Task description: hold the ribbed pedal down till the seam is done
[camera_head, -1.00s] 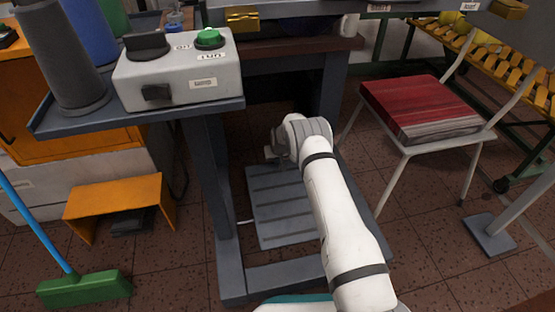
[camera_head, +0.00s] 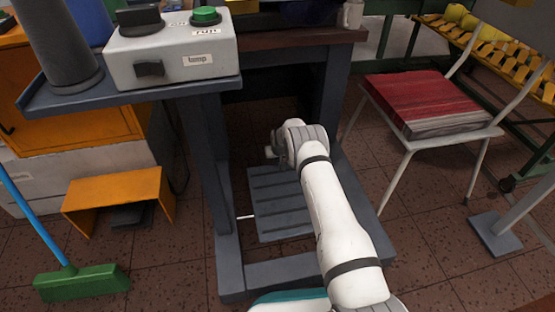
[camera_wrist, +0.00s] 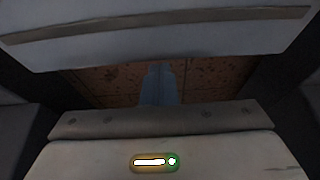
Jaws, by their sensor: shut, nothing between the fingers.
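The ribbed pedal (camera_head: 279,208) is a grey, grooved plate low between the legs of a dark blue-grey stand. My arm reaches down across its right side. My gripper (camera_head: 272,152) is over the pedal's far end, shut and empty. Its fingertips are small and partly hidden behind my wrist. I cannot tell whether they touch the pedal. The wrist view is dark, with pale panels above and below, a small lit indicator (camera_wrist: 155,162) and a blue-grey part (camera_wrist: 158,85) over brown floor. The seam is not visible.
A grey control box (camera_head: 172,62) with a green button sits on the stand's shelf, left and above. A white-legged chair with a red stack (camera_head: 425,100) stands right. An orange stool (camera_head: 115,190) and green broom (camera_head: 82,283) are left. Tiled floor lies open at lower right.

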